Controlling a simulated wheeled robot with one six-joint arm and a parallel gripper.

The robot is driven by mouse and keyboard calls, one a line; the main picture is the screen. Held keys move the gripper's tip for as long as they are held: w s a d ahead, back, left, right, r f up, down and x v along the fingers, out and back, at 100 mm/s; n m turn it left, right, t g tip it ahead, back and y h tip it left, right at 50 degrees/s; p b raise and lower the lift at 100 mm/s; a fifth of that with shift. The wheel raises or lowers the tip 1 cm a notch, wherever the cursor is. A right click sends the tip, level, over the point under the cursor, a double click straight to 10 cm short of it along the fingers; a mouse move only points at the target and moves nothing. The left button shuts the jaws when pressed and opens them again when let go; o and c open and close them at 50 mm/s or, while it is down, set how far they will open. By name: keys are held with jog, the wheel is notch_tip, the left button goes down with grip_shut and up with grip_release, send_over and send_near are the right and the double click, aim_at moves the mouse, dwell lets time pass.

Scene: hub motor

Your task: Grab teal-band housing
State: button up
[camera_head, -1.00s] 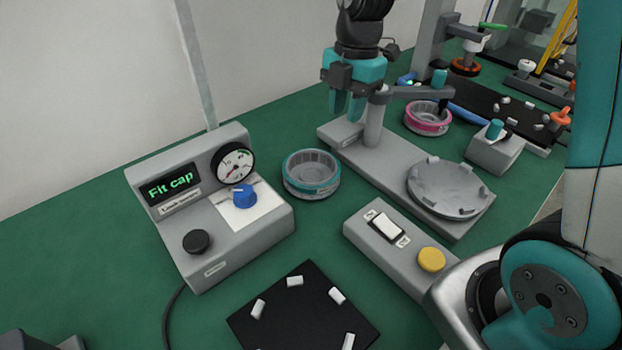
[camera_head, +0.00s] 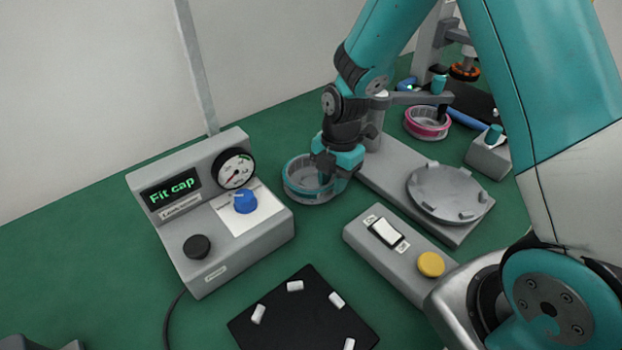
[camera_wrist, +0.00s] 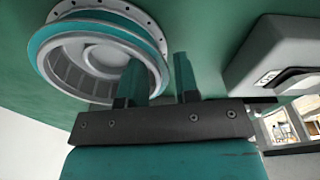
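The teal-band housing (camera_head: 298,185), a round grey open cup with a teal ring, sits on the green bench between the tester box and the grey fixture. In the wrist view the housing (camera_wrist: 62,52) lies at the upper left. My gripper (camera_head: 326,184) is down at the housing's right side, partly covering it. In the wrist view my gripper (camera_wrist: 160,72) has its fingers apart, one overlapping the near right wall and one outside it. The wall shows between them, with a gap. I cannot tell whether either finger touches it.
The tester box (camera_head: 215,215) reading "Fit cap" stands left. The grey fixture (camera_head: 400,170) with a round plate stands right, and a switch box (camera_head: 400,250) in front of it. A pink-band housing (camera_head: 428,122) is farther back. A black mat (camera_head: 300,315) with white pegs lies in front.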

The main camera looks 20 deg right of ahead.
jog(key=shift+f, duration=0.85)
grip_shut()
jog(key=shift+a+r, duration=0.1)
jog(key=shift+r, duration=0.05)
